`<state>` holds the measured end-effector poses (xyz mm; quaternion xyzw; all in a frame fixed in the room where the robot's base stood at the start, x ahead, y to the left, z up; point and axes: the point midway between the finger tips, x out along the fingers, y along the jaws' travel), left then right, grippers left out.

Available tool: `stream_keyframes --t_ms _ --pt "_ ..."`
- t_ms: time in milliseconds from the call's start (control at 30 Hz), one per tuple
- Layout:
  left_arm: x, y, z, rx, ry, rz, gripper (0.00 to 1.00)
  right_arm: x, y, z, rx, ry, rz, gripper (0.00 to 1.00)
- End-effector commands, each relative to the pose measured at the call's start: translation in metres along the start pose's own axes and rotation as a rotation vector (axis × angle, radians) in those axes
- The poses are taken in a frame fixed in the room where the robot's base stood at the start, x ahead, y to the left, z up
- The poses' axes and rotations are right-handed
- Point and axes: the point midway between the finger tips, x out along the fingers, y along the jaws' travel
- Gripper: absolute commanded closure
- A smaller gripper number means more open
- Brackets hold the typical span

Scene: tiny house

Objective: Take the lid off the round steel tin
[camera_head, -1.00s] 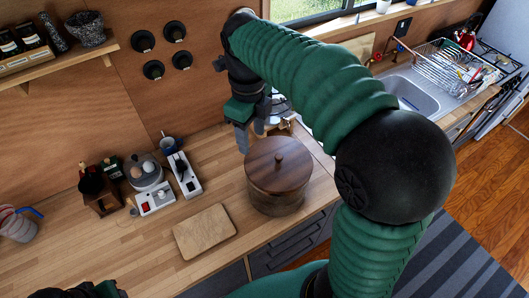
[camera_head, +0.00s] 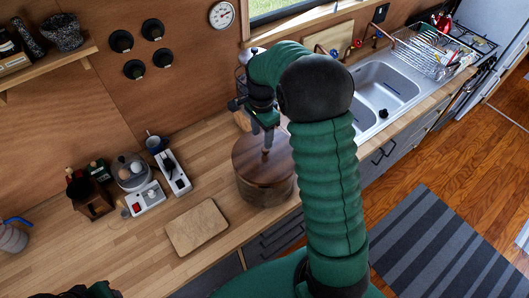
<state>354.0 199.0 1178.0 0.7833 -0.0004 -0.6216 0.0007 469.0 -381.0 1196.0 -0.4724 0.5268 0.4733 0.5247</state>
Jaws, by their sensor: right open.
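A round container (camera_head: 265,190) with a dark wood look, not bare steel, stands on the wooden counter. Its flat round lid (camera_head: 248,160) is on it, with a small knob in the middle. My right gripper (camera_head: 267,148) points down right at the knob, its fingers open. The fingers largely hide the knob, and I cannot tell whether they touch it. Part of my left arm's end (camera_head: 92,290) shows at the bottom left edge, with its fingers not clear.
A cutting board (camera_head: 197,228) lies left of the container. A sink (camera_head: 385,92) and dish rack (camera_head: 435,50) are at the right.

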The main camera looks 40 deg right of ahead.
Motion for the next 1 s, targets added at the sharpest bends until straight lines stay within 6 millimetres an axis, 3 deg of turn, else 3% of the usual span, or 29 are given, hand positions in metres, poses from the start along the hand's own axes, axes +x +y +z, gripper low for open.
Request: stream_keyframes --t_ms 167,367,600,1000 --pt "-0.015 0.000 -0.004 0.000 0.000 0.000 0.64 0.017 0.006 -0.003 0.002 -0.002 0.003 0.50" --pt "-0.028 0.000 -0.007 0.000 0.000 0.000 0.64 0.052 0.009 -0.004 0.000 -0.001 0.002 0.50" --pt "-0.026 0.000 -0.006 0.000 0.000 0.000 0.64 0.057 0.008 -0.004 0.000 0.001 -0.002 0.50" --pt "-0.026 0.000 -0.006 0.000 0.000 0.000 0.64 0.057 0.008 -0.004 0.001 0.000 -0.002 1.00"
